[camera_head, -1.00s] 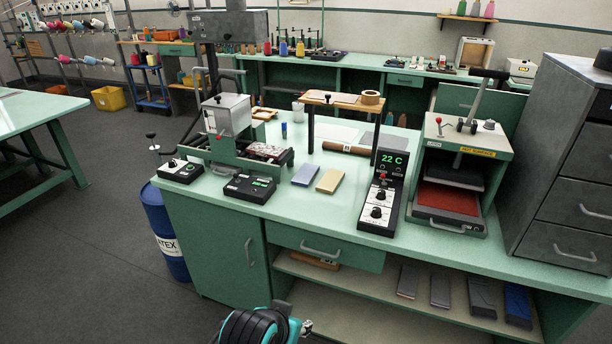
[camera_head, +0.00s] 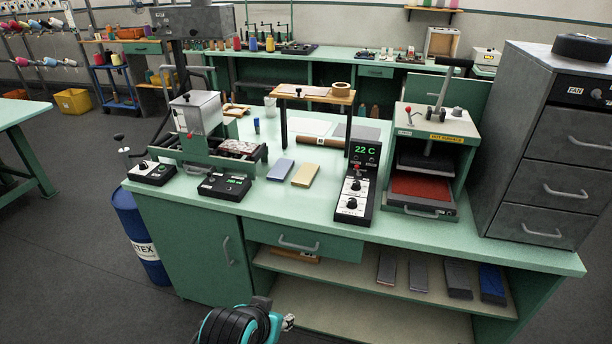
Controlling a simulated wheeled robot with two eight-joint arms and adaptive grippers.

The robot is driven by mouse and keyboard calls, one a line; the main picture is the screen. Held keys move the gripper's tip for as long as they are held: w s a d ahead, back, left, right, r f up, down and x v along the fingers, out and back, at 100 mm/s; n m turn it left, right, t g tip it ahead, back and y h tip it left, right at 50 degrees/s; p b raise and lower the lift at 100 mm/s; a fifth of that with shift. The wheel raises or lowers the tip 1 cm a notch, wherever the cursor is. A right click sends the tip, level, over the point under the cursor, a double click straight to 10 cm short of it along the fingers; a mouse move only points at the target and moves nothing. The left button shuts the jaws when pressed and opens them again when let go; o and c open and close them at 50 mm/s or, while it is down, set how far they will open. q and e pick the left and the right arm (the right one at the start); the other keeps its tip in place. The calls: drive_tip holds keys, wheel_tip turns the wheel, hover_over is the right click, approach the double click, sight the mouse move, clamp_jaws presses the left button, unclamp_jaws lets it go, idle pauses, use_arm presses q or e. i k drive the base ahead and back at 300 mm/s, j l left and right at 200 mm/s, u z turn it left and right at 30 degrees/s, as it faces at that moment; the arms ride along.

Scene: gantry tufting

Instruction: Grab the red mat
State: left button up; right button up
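The red mat (camera_head: 420,188) lies flat in the lower tray of the green heat press (camera_head: 467,128), on the right part of the bench. The press's dark upper plate (camera_head: 428,163) is raised above it, with a gap between them. The mat's front and top surface show; its back part is hidden under the plate. A teal and black part of my arm shows at the bottom edge, well in front of the bench and far from the mat. Neither gripper's fingers can be made out.
The green bench (camera_head: 300,215) carries a black controller (camera_head: 357,185) left of the press, blue (camera_head: 280,169) and tan (camera_head: 305,174) blocks, and a small raised shelf (camera_head: 315,95). A grey drawer cabinet (camera_head: 545,150) stands close on the press's right. A blue drum (camera_head: 137,235) stands left.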

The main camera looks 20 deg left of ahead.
sight(239, 147)
drive_tip(key=i+j, duration=0.15)
drive_tip(key=j, duration=0.15)
drive_tip(key=i+j, duration=0.2)
drive_tip(key=j, duration=0.15)
drive_tip(key=i+j, duration=0.15)
drive_tip(key=j, duration=0.15)
drive_tip(key=i+j+z, duration=0.1)
drive_tip(key=j, duration=0.25)
drive_tip(key=i, duration=0.05)
